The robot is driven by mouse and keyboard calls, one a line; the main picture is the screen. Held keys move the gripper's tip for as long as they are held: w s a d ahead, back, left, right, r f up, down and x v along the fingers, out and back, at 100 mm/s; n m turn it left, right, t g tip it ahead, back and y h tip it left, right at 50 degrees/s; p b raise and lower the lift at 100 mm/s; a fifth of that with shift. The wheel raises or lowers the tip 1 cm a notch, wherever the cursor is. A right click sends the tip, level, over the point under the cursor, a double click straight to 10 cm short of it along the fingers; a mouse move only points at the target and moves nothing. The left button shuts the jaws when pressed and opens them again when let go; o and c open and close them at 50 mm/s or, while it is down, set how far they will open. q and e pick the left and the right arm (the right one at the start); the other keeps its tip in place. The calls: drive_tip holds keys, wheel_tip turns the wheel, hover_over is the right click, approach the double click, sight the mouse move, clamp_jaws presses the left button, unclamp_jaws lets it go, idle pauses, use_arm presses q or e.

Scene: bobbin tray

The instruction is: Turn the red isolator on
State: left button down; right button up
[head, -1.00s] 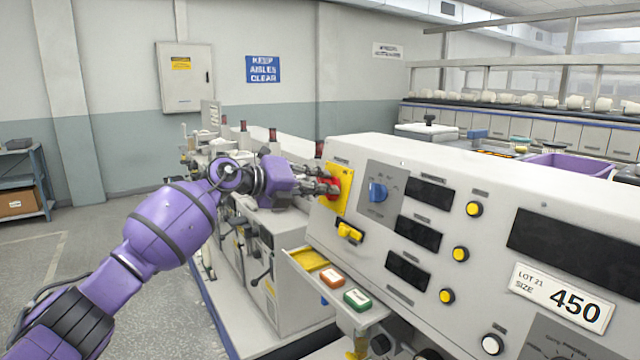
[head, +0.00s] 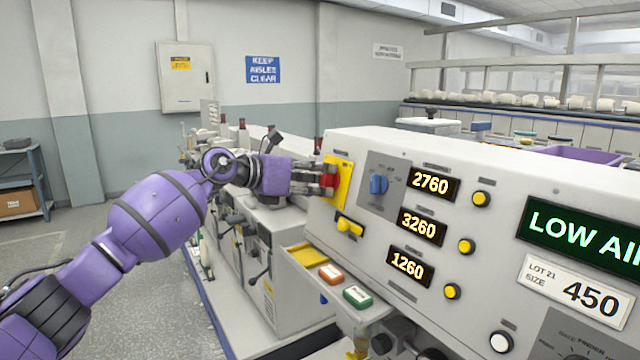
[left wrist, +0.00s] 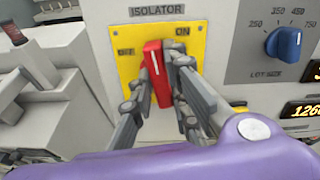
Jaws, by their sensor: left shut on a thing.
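The red isolator handle (left wrist: 156,72) sits on a yellow plate (left wrist: 128,68) marked OFF at left and ON at right, under an ISOLATOR label. In the left wrist view the handle stands nearly upright, leaning slightly left at its top. In the head view the handle (head: 328,180) is partly hidden by my gripper. My left gripper (left wrist: 160,85) is shut on the red handle, with grey fingers on both sides of it; it also shows in the head view (head: 322,178). My right gripper is in neither view.
A blue lot size knob (head: 378,184) is right of the plate. A yellow switch (head: 349,226) and a small tray (head: 340,300) are below.

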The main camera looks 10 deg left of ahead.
use_arm(q)
drive_tip(key=shift+m, duration=0.8)
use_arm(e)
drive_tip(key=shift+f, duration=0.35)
use_arm(q)
drive_tip(key=shift+r+b, duration=0.1)
drive_tip(key=shift+b, duration=0.2)
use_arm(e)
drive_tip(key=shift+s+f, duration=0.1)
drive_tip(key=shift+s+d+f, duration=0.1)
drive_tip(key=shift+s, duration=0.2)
use_arm(q)
drive_tip(key=c, duration=1.7)
unclamp_jaws()
drive_tip(key=shift+s+a, duration=0.1)
drive_tip(key=v, duration=1.1)
drive_tip(key=shift+s+a+r, duration=0.1)
drive_tip(key=shift+s+a, duration=0.1)
drive_tip(key=shift+s, duration=0.05)
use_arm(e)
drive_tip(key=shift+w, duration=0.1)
